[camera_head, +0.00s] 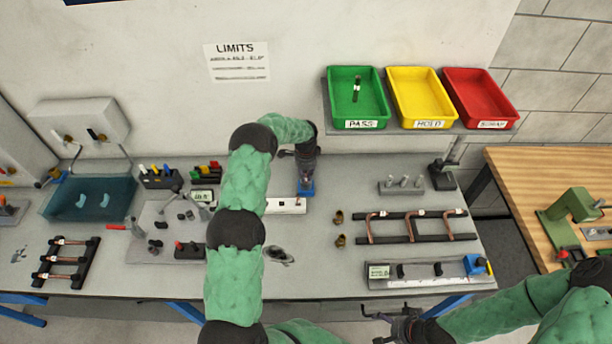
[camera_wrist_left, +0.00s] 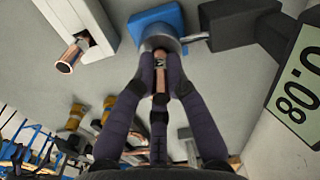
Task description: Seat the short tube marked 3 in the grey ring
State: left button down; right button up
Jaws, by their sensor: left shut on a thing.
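My left gripper (camera_head: 306,180) points down over the blue block (camera_head: 308,190) at the back middle of the bench. In the left wrist view its fingers (camera_wrist_left: 160,62) are shut on a short copper tube (camera_wrist_left: 160,99). The tube's far end is at the grey ring (camera_wrist_left: 171,44) on the blue block (camera_wrist_left: 157,18); the fingers hide how far in it is. A dark mark shows on the tube between the fingertips, but I cannot read the number. My right gripper (camera_head: 376,328) hangs at the front edge, apparently open and empty.
A white block (camera_head: 287,206) stands beside the ring; in the wrist view a copper tube (camera_wrist_left: 67,64) sticks out of it. A dark arm and a display (camera_wrist_left: 298,95) flank the ring. Brass fittings (camera_head: 340,240) and a tube rack (camera_head: 420,238) lie right. Green, yellow and red trays stand behind.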

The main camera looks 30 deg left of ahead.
pick_arm(q)
jog(key=c, duration=1.3)
grip_release()
jog(key=shift+f, duration=0.15)
jog(key=shift+o, duration=0.2)
jog(key=shift+r, duration=0.2)
jog(key=shift+w+r, duration=0.1)
jog(key=shift+r, duration=0.25)
notch_tip(320, 180, up, 11)
jog(key=b, duration=0.1)
jog(key=shift+r, duration=0.15)
